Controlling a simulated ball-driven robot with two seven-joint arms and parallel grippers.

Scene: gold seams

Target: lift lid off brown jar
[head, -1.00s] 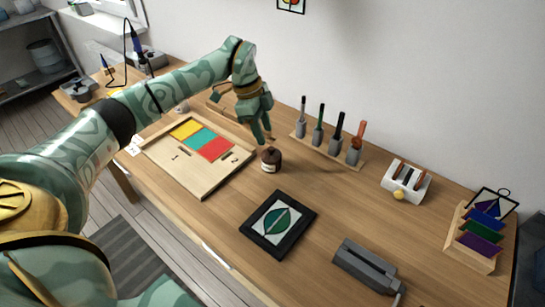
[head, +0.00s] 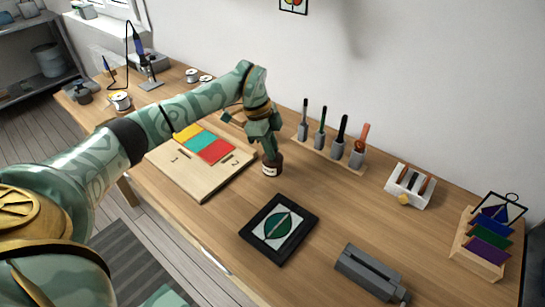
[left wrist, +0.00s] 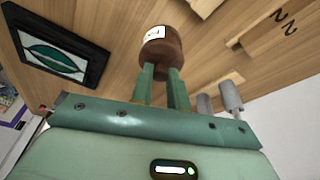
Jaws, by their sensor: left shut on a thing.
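The brown jar (head: 271,168) stands upright on the table, with a white label on its side. It also shows in the left wrist view (left wrist: 155,55), just past the fingertips. My left gripper (head: 268,152) is directly above the jar, pointing down, with its fingers at the jar's top. In the left wrist view my left gripper (left wrist: 162,72) has its two green fingers shut on the jar's lid (left wrist: 161,60). The lid is largely hidden by the fingers, and I cannot tell any gap between lid and jar. My right gripper is not in view.
A wooden board with coloured panels (head: 205,185) lies left of the jar. A rack of upright tools (head: 330,158) stands behind it to the right. A framed leaf picture (head: 262,250) lies in front. Bare table lies right of the jar.

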